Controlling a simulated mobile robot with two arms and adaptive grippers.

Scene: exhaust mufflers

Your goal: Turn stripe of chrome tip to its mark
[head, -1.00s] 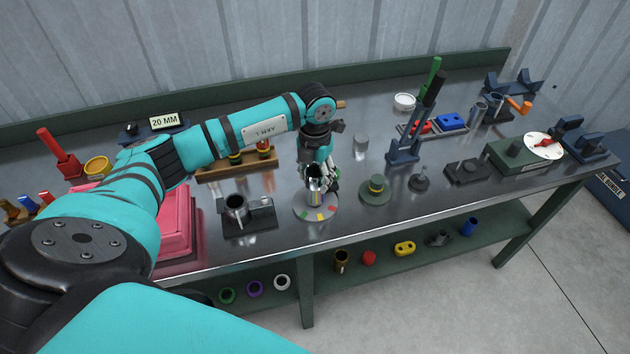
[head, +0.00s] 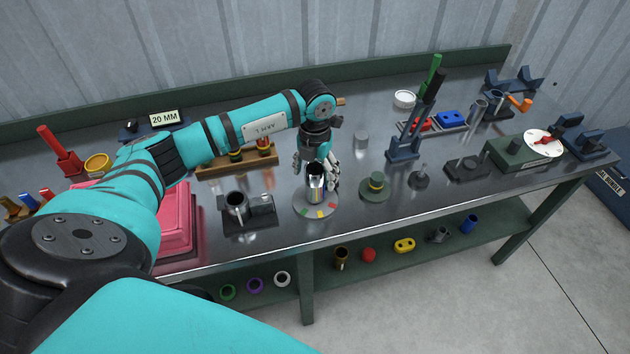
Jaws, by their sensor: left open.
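The chrome tip (head: 315,185) stands upright on a round grey disc (head: 301,205) near the front edge of the bench. The disc has coloured marks on its face, among them red, yellow and green. A yellowish stripe shows low on the front of the tip; its exact alignment with a mark is too small to tell. My left gripper (head: 317,175) points down just behind the tip, its fingers spread open to either side. I cannot tell whether a finger touches the tip. My right gripper is not in view.
A green round stand (head: 375,187) is right of the disc. A black fixture with a metal cup (head: 237,207) and a pink tray (head: 177,235) are to the left. A wooden rack (head: 215,170) lies behind. A blue clamp stand (head: 405,148) rises further right.

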